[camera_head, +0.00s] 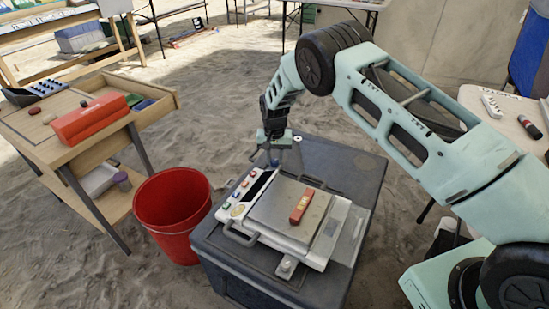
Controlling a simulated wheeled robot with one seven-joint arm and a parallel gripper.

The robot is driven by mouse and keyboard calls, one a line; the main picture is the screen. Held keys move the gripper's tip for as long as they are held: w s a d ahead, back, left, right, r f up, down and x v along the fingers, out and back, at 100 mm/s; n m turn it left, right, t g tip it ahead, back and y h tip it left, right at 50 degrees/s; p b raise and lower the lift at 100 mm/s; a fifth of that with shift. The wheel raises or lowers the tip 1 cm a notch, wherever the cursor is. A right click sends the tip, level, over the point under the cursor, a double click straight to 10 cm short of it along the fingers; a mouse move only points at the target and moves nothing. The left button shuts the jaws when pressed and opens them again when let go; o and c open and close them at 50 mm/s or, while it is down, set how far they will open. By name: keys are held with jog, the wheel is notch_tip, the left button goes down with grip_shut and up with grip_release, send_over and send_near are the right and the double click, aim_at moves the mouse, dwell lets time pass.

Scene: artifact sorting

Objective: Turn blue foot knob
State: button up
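A white and grey weighing scale (328,250) sits on a dark grey case (345,165). Its front panel has small coloured buttons and a display. A small blue piece (275,162), which looks like the blue foot knob, shows at the scale's far left corner. My gripper (274,157) points down right at this corner, with its fingertips at or around the blue piece. The fingers are small and partly hide it, so I cannot tell whether they touch or grip it. A grey foot knob (286,267) shows at the near corner.
A red bucket (173,212) stands left of the case. A wooden table (60,150) with a red toolbox (90,120) is farther left. A white table (510,115) is at right. Open sand lies behind the case.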

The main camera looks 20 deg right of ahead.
jog(key=shift+n, duration=0.3)
jog(key=n, duration=1)
jog(key=shift+n, duration=2.1)
jog(key=o, duration=1)
